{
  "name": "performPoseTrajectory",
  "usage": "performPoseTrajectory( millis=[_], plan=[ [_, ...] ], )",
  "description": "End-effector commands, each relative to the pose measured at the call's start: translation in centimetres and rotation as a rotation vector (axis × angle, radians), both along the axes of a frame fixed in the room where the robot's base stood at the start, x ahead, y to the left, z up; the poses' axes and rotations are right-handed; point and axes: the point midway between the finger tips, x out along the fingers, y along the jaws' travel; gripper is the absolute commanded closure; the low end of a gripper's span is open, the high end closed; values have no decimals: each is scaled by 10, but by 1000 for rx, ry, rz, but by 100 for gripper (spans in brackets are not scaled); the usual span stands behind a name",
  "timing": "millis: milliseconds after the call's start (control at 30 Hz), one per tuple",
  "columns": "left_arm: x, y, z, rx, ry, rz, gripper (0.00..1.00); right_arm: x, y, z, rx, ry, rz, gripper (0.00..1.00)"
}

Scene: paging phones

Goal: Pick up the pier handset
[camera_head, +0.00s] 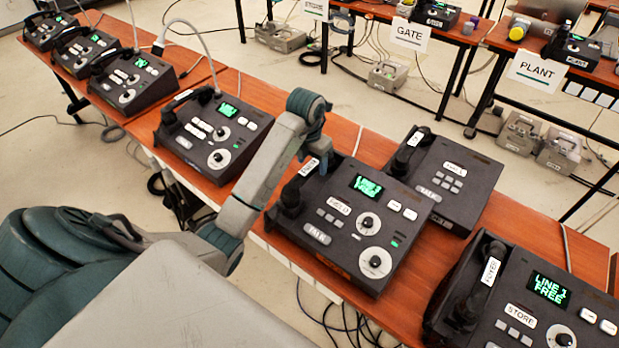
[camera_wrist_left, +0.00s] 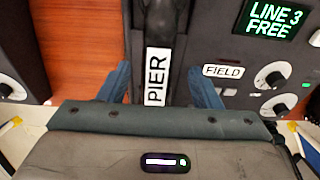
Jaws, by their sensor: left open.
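The pier handset (camera_wrist_left: 157,75) is a black handset with a white PIER label. It lies in the cradle on the left side of a dark desk phone (camera_head: 340,245), whose green screen reads LINE 3 FREE in the left wrist view. In the head view the handset (camera_head: 290,197) is partly hidden by my left gripper (camera_head: 318,155), which is over its far part. In the left wrist view the open blue fingers (camera_wrist_left: 160,88) stand on either side of the handset, apart from it. My right gripper is not in view.
Another phone (camera_head: 445,180) sits close behind, and one (camera_head: 530,300) stands at the front right, each with its own handset. More phones (camera_head: 212,135) line the wooden table (camera_head: 265,95) to the left. Tables with GATE (camera_head: 409,35) and PLANT (camera_head: 538,70) signs stand behind.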

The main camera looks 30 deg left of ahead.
Motion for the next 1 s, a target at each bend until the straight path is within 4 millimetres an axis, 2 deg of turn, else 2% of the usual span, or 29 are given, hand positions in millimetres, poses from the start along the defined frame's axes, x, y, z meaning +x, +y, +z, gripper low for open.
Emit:
performPoseTrajectory(
  millis=[33, 100, 300, 567, 833, 867, 1000],
  plan=[
    [-4, 1, -3, 0, 6, 1, 42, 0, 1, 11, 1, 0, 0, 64],
    [-6, 3, -14, 0, 7, 2, 42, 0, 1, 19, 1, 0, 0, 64],
    [-4, 3, -39, -1, 3, 0, 42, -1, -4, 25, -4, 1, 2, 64],
    [-3, 3, -43, 0, 1, 0, 42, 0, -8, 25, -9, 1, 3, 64],
    [-3, 3, -42, 0, 0, 0, 95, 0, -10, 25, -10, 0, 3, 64],
    [-3, 3, -42, 1, -1, 0, 97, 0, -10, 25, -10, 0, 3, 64],
    [-3, 3, -42, 1, -1, 0, 97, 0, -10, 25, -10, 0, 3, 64]
  ],
)
